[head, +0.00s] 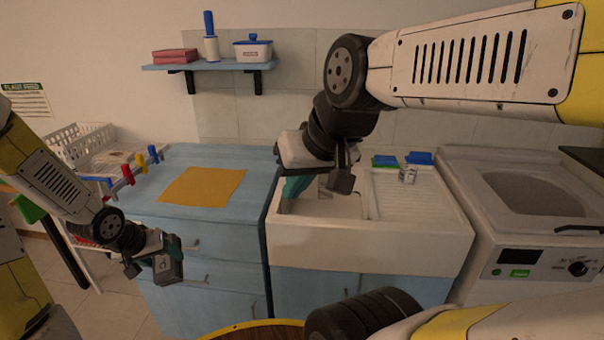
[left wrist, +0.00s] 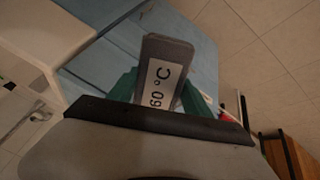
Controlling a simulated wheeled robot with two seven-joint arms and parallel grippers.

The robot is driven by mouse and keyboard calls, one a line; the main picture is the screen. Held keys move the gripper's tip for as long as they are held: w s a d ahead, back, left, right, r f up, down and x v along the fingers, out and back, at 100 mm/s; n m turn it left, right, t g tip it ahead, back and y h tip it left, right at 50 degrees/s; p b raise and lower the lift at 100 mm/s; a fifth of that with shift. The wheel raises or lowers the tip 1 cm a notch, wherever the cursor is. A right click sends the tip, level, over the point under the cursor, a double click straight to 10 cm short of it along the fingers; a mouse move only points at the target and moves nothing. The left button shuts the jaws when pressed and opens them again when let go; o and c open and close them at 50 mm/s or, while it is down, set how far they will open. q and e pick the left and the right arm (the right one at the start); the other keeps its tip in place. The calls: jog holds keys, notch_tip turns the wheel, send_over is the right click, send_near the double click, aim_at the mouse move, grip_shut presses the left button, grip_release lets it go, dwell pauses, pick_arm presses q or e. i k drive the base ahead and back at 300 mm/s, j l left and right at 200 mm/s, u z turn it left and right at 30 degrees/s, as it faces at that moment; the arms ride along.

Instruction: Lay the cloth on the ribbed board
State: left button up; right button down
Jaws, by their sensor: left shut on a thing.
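A flat yellow-orange cloth (head: 202,186) lies spread on the blue cabinet top, left of the sink. The ribbed board (head: 425,195) is the grooved drainer to the right of the sink basin. My left gripper (head: 158,262) is in front of the blue drawers, below and left of the cloth and apart from it. It is shut on a grey block (left wrist: 167,55) with a "60 °C" label, between its green fingers in the left wrist view. My right gripper (head: 312,185) hangs over the sink basin, left of the board. Its fingers are partly hidden, so its opening is unclear.
A small can (head: 408,174) stands on the drainer, near green and blue pads (head: 385,161) at its back. A rack with coloured handles (head: 128,174) stands left of the cloth. A washing machine (head: 520,215) is at the right. A shelf (head: 208,66) hangs above.

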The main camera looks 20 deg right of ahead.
aim_at(415, 209)
jog(key=k+j+z, duration=0.1)
jog(key=z, duration=1.45)
jog(key=k+l, duration=0.05)
